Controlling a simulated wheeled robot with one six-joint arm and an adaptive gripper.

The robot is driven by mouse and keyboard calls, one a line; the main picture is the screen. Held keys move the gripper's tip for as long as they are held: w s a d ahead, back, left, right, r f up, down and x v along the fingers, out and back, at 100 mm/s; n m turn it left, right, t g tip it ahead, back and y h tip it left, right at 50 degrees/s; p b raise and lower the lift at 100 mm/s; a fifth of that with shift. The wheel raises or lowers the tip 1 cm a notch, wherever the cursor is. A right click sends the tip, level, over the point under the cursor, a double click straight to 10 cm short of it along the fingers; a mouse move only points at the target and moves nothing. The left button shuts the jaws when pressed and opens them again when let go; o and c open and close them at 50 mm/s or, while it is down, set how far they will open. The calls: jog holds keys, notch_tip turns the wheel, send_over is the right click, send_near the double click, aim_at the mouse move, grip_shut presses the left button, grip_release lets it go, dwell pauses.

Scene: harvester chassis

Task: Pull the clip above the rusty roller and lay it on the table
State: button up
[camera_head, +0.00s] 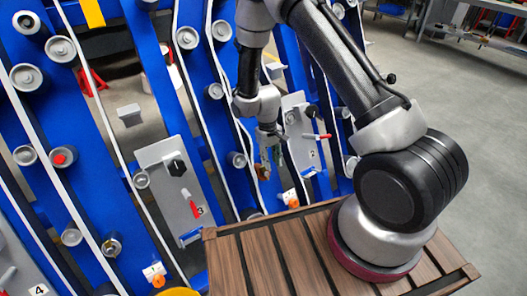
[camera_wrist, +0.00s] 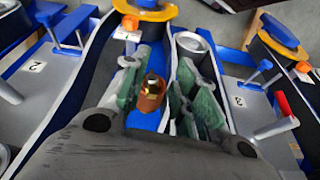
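My gripper (camera_head: 270,162) hangs down in front of the blue chassis, left of my arm base. Its two green fingers (camera_wrist: 160,92) are apart in the wrist view. A small copper-brown piece with a brassy top (camera_wrist: 151,92) lies between them, with a gap at the right finger; contact at the left finger is unclear. The same brown piece shows at the fingertips in the head view (camera_head: 263,173). I cannot tell whether it is the clip or part of the rusty roller. The slatted wooden table (camera_head: 290,250) is below, at my arm's base.
The blue chassis (camera_head: 95,135) carries white belts and several grey rollers (camera_head: 60,49). A grey plate with a red-handled lever (camera_head: 193,205) stands left of my gripper. An orange and white tag (camera_head: 290,198) is close below it. The table's left part is clear.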

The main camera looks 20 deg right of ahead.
jog(key=t, duration=0.1)
send_over(263, 167)
jog(key=shift+s+d+r, duration=0.15)
jog(key=shift+s+r, duration=0.1)
jog(key=shift+s, duration=0.05)
jog(key=shift+w+f+t+y, duration=0.2)
jog(key=shift+w+t+y, duration=0.1)
jog(key=shift+t, duration=0.1)
notch_tip(263, 167, down, 7)
jog(key=shift+f, duration=0.2)
grip_shut()
